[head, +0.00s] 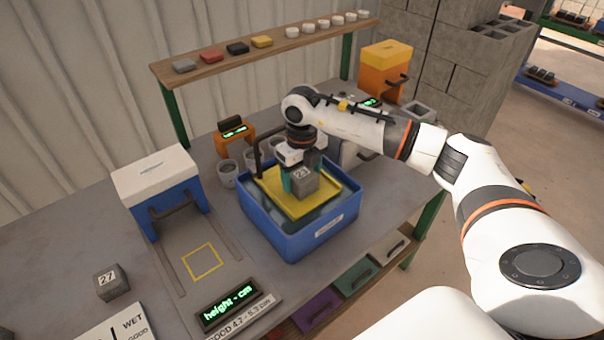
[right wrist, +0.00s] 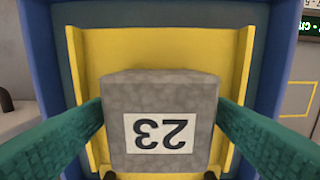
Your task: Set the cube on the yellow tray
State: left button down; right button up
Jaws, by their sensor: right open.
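A grey concrete cube labelled 23 (head: 302,181) is at the yellow tray (head: 272,190), which sits inside a blue tub (head: 318,232). My right gripper (head: 301,178) is around the cube, pointing down. In the right wrist view the cube (right wrist: 160,120) lies between the two green fingers, over the yellow tray (right wrist: 160,50). The fingers are open, with thin gaps hard to judge at the cube's sides. Whether the cube's underside rests on the tray is hidden. My left gripper is not in view.
Another cube, labelled 27 (head: 111,281), stands on the table at the left. A white and blue press box (head: 160,180), a height display (head: 228,303) and several grey cups (head: 227,173) surround the tub. A shelf (head: 270,50) runs behind.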

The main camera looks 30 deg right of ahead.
aim_at(302, 173)
jog(key=shift+r+b, duration=0.3)
jog(key=shift+r, duration=0.1)
notch_tip(302, 173, up, 11)
jog(key=b, duration=0.3)
jog(key=shift+r, duration=0.15)
